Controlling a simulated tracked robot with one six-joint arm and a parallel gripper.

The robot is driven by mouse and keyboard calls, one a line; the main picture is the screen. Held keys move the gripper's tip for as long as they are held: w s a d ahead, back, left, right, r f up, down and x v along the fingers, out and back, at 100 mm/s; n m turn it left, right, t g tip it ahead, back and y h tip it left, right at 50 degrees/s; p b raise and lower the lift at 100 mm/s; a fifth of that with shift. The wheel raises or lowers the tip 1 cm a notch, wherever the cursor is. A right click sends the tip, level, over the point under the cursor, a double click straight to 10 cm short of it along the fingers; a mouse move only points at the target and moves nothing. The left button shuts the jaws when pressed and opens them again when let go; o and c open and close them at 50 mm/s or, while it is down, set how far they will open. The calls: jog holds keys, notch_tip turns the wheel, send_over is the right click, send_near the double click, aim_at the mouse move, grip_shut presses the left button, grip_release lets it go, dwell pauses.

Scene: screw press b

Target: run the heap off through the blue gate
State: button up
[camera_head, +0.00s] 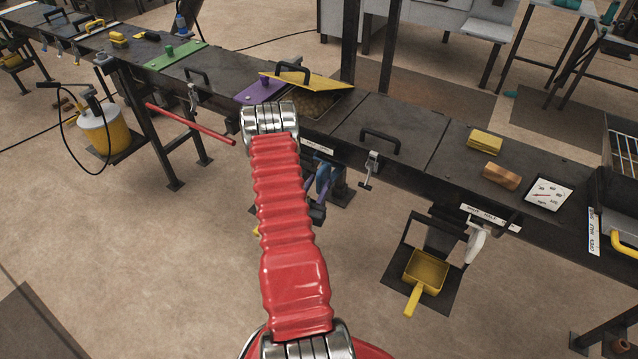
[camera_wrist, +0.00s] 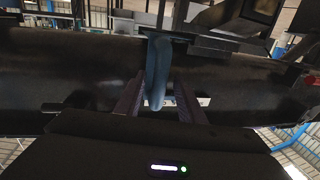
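A brownish heap (camera_head: 314,104) shows in the dark bench's opening, under a tilted yellow lid (camera_head: 308,83) with a black handle. A blue gate handle (camera_head: 324,172) hangs at the front below this opening. In the wrist view the blue handle (camera_wrist: 158,75) points down between my fingers. My gripper (camera_wrist: 160,90) appears open around it, with a narrow gap on each side; contact is not clear. In the head view my red arm reaches towards the bench and hides part of the gripper and of the gate. The gate's opening is not visible.
A purple plate (camera_head: 260,91) lies left of the lid. A red bar (camera_head: 190,123) juts from the bench front. A yellow scoop (camera_head: 426,272) sits low at right, below a white handle (camera_head: 476,244). Yellow and brown blocks lie near a dial (camera_head: 549,194). Open floor lies in front.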

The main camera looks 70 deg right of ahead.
jog(key=a, duration=1.3)
jog(key=shift+s, duration=0.25)
